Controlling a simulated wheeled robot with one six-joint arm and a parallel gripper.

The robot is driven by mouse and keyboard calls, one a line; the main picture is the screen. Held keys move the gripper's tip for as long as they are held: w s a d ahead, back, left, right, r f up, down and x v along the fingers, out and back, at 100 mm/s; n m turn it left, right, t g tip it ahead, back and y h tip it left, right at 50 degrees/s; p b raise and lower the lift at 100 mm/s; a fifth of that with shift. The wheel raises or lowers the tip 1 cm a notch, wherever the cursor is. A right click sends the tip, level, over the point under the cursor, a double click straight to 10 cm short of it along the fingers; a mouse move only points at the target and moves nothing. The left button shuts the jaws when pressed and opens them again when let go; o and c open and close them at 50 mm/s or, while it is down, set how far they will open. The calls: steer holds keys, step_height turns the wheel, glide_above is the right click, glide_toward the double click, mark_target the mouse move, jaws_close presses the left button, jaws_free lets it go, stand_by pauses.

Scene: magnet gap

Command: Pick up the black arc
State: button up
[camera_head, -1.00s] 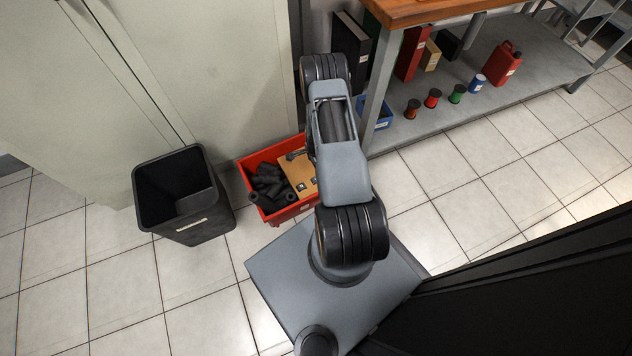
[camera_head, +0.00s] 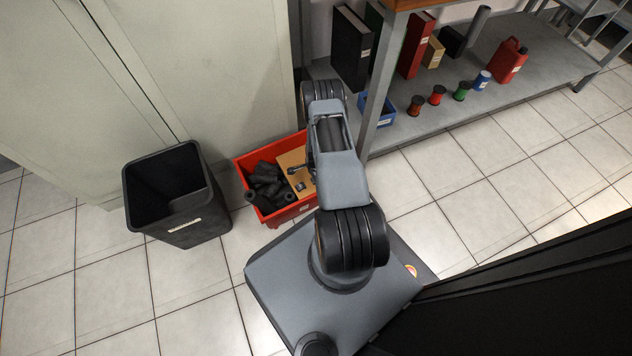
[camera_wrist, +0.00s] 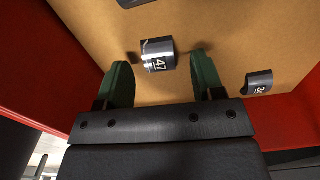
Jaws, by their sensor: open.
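In the wrist view a small dark curved piece marked 47 (camera_wrist: 157,55) sits on a tan board (camera_wrist: 225,30), just beyond and between my fingertips. A second dark arc (camera_wrist: 257,82) with a white mark lies to the right, outside the fingers. Part of another dark piece (camera_wrist: 130,3) is cut off at the top edge. I cannot tell which one the task means. My gripper (camera_wrist: 162,78) is open and empty, with its green fingers apart. In the head view the tan board (camera_head: 294,158) lies in a red crate (camera_head: 287,213), partly hidden by my arm.
Several dark foam-like pieces (camera_head: 266,186) fill the crate's left side. A black bin (camera_head: 180,200) stands to the left, a cabinet (camera_head: 215,60) behind. A grey shelf (camera_head: 480,110) with spools and a red canister (camera_head: 509,60) stands right. The right-hand floor is clear.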

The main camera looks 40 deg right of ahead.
steer(key=shift+f, duration=0.55)
steer(key=shift+r, duration=0.1)
steer(key=shift+c, duration=0.3)
steer(key=c, duration=0.9)
steer(key=shift+r, duration=0.15)
steer(key=shift+c, duration=0.2)
